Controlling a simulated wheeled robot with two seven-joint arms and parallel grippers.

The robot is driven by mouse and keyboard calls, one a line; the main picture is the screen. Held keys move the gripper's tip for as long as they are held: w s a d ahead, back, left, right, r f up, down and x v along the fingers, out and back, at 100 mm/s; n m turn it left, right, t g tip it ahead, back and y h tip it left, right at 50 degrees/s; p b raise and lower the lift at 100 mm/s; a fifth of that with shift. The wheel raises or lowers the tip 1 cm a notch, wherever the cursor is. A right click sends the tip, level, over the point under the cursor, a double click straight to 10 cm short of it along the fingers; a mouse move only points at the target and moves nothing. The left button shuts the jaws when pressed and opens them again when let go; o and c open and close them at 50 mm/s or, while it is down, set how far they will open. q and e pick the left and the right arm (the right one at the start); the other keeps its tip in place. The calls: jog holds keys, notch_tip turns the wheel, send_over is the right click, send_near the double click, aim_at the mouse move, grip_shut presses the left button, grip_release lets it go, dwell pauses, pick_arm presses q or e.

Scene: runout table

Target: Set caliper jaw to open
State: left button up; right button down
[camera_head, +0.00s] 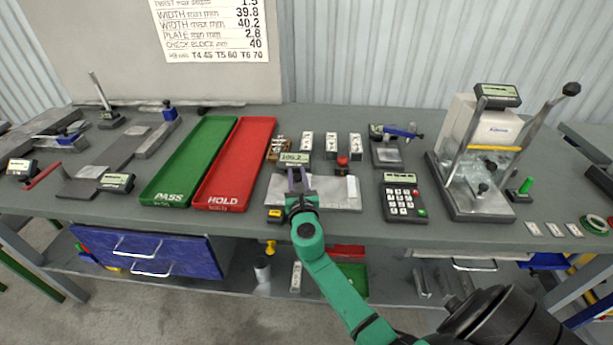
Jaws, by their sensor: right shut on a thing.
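My right gripper (297,178) comes in on the green arm from the bottom right and reaches over the silver plate (334,191) at the middle of the bench. Its fingers are shut on what looks like the caliper, whose lit readout (294,157) shows just beyond the fingertips. The fingers hide much of the caliper, so I cannot tell how its jaw stands. My left gripper is not in view.
A green PASS tray (167,197) and a red HOLD tray (211,202) lie left of my right gripper. A dark keypad (402,200) is to its right, with a large lever tester (482,146) beyond. White blocks (331,145) stand behind the plate. Bare bench shows along the front.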

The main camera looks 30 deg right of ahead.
jog(key=shift+a, duration=0.1)
jog(key=c, duration=0.9)
grip_release()
jog(key=shift+c, duration=0.2)
jog(key=shift+o, duration=1.3)
jog(key=shift+w+a, duration=0.15)
jog(key=shift+a, duration=0.05)
jog(key=shift+s+a, duration=0.1)
jog(key=shift+s, duration=0.45)
jog(key=b+v, duration=0.2)
jog(key=v, duration=1.1)
jog(key=shift+a+f, duration=0.1)
jog(key=shift+s+a, duration=0.15)
jog(key=shift+s, duration=0.05)
